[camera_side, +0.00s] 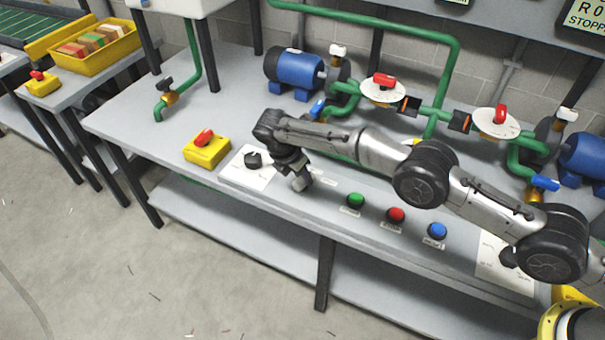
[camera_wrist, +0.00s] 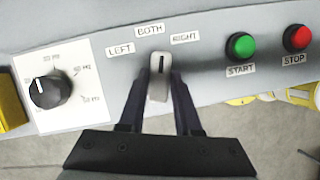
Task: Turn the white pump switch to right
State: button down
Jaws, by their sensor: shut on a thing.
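The white pump switch (camera_wrist: 160,72) is a rounded upright handle with a dark line on its top. In the wrist view its line points up, roughly toward the BOTH label (camera_wrist: 150,29). The LEFT label (camera_wrist: 120,48) is to its left and the RIGHT label (camera_wrist: 185,38) is to its upper right. My gripper (camera_wrist: 161,78) is shut on the switch, with one dark finger on each side. In the side view my gripper (camera_side: 297,180) points down at the bench's front strip and mostly hides the switch.
A black dial (camera_wrist: 46,90) on a white plate is left of the switch. The green START button (camera_wrist: 241,46) and red STOP button (camera_wrist: 297,38) are to the right. A blue button (camera_side: 437,231) and yellow box with red switch (camera_side: 207,150) are also on the bench (camera_side: 130,115).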

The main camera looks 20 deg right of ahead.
jog(key=shift+w+a+m, duration=0.15)
jog(key=shift+w+m, duration=0.05)
jog(key=shift+m, duration=0.2)
jog(key=shift+s+m, duration=0.15)
jog(key=shift+m, duration=0.15)
jog(key=c, duration=0.6)
grip_release()
jog(key=shift+g, duration=0.3)
jog(key=shift+r, duration=0.1)
